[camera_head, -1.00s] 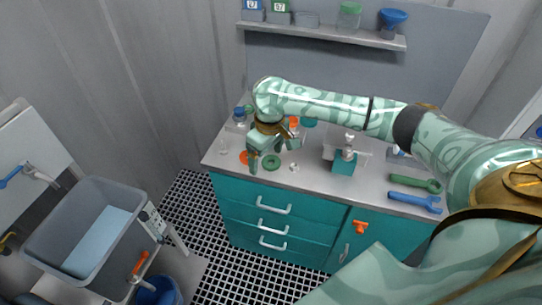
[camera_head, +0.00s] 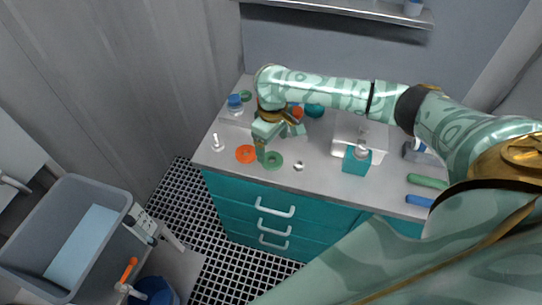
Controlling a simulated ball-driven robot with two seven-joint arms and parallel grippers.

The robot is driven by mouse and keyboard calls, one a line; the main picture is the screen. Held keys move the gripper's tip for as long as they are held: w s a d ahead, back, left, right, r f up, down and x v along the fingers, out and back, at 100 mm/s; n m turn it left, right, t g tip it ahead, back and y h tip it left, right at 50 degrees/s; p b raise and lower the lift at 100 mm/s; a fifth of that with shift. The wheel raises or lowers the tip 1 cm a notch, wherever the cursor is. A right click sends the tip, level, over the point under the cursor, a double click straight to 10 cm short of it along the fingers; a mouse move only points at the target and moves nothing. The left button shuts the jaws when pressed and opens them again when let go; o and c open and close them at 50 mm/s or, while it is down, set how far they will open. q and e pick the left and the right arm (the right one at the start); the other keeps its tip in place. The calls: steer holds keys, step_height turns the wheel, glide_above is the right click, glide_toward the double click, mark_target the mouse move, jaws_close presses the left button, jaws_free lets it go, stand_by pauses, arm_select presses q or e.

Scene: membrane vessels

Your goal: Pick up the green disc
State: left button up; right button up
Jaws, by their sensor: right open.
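The green disc (camera_head: 273,161) is a flat ring lying on the grey worktop (camera_head: 314,176) near its front edge. My right gripper (camera_head: 274,143) is open just above and behind the disc, its fingers pointing down. One finger overlaps the disc's left edge in the picture; I cannot tell whether it touches. Nothing shows between the fingers. My left gripper is not in view.
An orange ring (camera_head: 245,154) lies just left of the disc, and a small metal fitting (camera_head: 299,166) to its right. A blue-capped jar (camera_head: 235,103) stands behind left. A second green ring (camera_head: 245,96) lies at the back.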

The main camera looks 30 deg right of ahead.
mark_target(271, 161)
steer(key=shift+f, duration=0.6)
steer(key=f+b, duration=0.2)
steer(key=f, duration=0.1)
steer(key=f+b, duration=0.1)
steer(key=f, duration=0.1)
steer(key=shift+w, duration=0.3)
steer(key=shift+s+r, duration=0.1)
steer(key=shift+r, duration=0.05)
steer(key=shift+c, duration=0.5)
steer(key=shift+a, duration=0.1)
steer(key=c, duration=1)
